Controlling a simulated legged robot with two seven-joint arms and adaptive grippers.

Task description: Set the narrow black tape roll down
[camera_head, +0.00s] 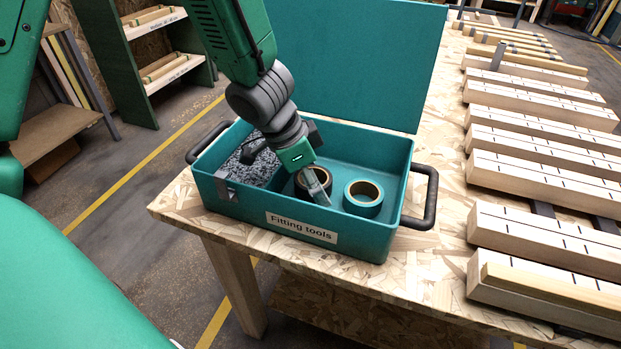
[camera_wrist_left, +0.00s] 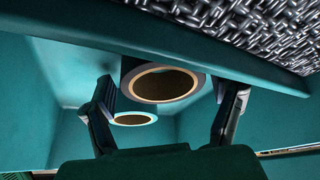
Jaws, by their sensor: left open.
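A second, teal tape roll (camera_head: 363,208) lies just to the right and shows as the farther ring (camera_wrist_left: 135,123). My right gripper is out of view.
The toolbox (camera_head: 385,235), labelled "Fitting tools", stands on a chipboard table (camera_head: 420,270) with its lid (camera_head: 350,60) up behind. Black handles stick out at both ends. Slotted wooden blocks (camera_head: 545,190) fill the table's right side. A green shelf (camera_head: 130,60) stands at the back left.

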